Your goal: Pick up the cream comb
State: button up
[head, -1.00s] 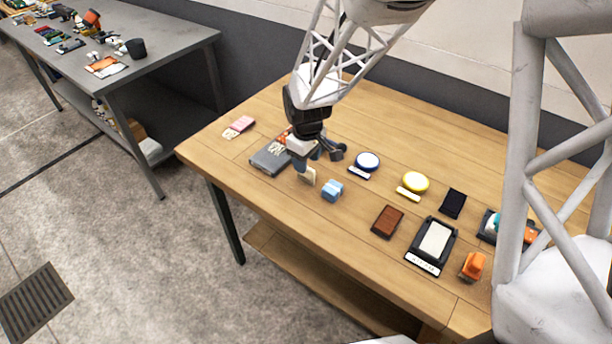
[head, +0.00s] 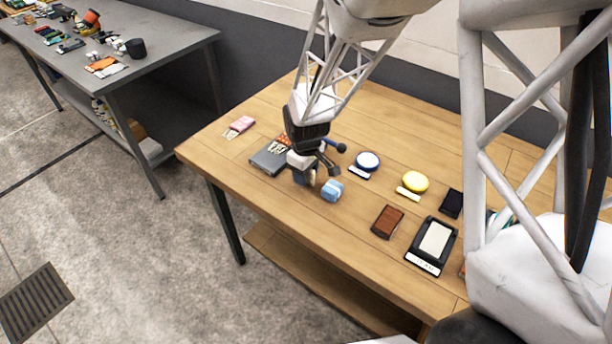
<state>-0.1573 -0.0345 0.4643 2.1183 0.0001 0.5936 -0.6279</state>
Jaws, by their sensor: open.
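The wooden table (head: 290,225) holds several small items. A small cream piece (head: 313,179), which looks like the cream comb, shows only in part in the head view, right at my gripper. My gripper (head: 314,172) is open and low over the table's left half, with its fingers around or just beside the cream piece; I cannot tell which. The gripper hides most of the piece, and I see no grip on it.
A light blue block (head: 332,190) lies close right of my gripper. A grey box (head: 268,160) lies close left. Further right are a blue-rimmed white disc (head: 367,161), a yellow disc (head: 415,181), a brown block (head: 387,221) and a black tray (head: 424,262). A pink brush-like item (head: 243,123) lies far left.

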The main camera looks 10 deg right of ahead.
jog(key=shift+c, duration=0.3)
grip_shut()
jog(key=shift+r, duration=0.1)
jog(key=shift+r, duration=0.75)
notch_tip(320, 180, up, 2)
jog(key=shift+r, duration=0.1)
jog(key=s, duration=0.5)
jog(key=s+d, duration=0.1)
jog(key=s, duration=0.4)
jog(key=s+d+r, duration=0.1)
jog(key=s, duration=0.4)
jog(key=shift+s+d+r, duration=0.1)
jog(key=shift+s+d, duration=0.1)
jog(key=shift+s, duration=0.2)
